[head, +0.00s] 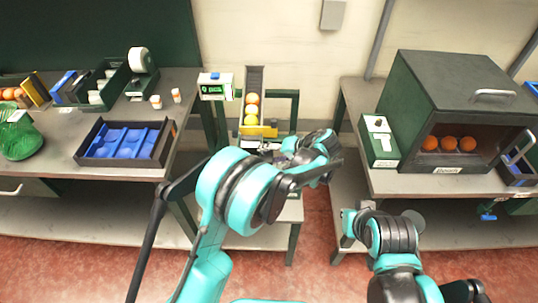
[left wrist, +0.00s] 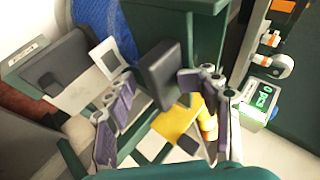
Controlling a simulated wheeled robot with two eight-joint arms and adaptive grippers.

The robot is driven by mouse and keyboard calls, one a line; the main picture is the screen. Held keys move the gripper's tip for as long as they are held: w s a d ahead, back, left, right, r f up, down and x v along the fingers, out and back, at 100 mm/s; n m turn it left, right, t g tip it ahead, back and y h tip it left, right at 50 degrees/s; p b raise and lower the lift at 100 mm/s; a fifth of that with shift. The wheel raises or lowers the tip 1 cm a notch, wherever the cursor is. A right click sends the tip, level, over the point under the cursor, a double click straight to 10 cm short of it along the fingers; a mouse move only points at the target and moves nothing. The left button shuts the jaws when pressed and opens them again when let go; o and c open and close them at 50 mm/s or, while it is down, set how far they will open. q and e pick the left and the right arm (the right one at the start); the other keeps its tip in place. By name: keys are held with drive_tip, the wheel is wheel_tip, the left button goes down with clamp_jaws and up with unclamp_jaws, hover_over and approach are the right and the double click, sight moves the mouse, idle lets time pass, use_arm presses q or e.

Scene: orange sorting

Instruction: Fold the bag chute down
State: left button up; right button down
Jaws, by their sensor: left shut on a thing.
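A narrow chute (head: 255,82) holding several oranges (head: 251,110) stands between the two tables, with a yellow part (head: 258,131) at its lower end. My left gripper (head: 268,147) is just below that yellow part, largely hidden by my own wrist. I cannot tell how the block joins the chute. My right gripper (head: 352,221) is low in front of the right table, empty-looking, its fingers unclear.
A green-and-white box (head: 215,86) stands left of the chute. The left table has a blue-lined tray (head: 97,157) and a green net bag (head: 18,138). The right table has a dark green box (head: 440,85) with oranges inside and a smaller green box (head: 378,146).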

use_arm(q)
drive_tip(key=shift+s+d+f, duration=0.1)
drive_tip(key=shift+d+f, duration=0.05)
drive_tip(key=shift+d, duration=0.15)
drive_tip(key=v, duration=1.2)
drive_tip(key=shift+a, duration=0.25)
drive_tip(key=s+a+r+h, duration=0.2)
drive_tip(key=s+a, duration=0.1)
drive_tip(key=a, duration=0.4)
drive_tip(key=s+a+r+h, duration=0.2)
drive_tip(key=s+a+r, duration=0.1)
drive_tip(key=a, duration=0.4)
drive_tip(key=s+a+f+t+h, duration=0.1)
drive_tip(key=s+a, duration=0.3)
drive_tip(key=s, duration=0.4)
drive_tip(key=s+a+f+n+t+h, duration=0.1)
drive_tip(key=s+a+f+h, duration=0.1)
drive_tip(key=s, duration=0.5)
drive_tip(key=shift+s+a+t+h, duration=0.35)
drive_tip(key=shift+a+h, duration=0.45)
drive_tip(key=shift+a, duration=0.3)
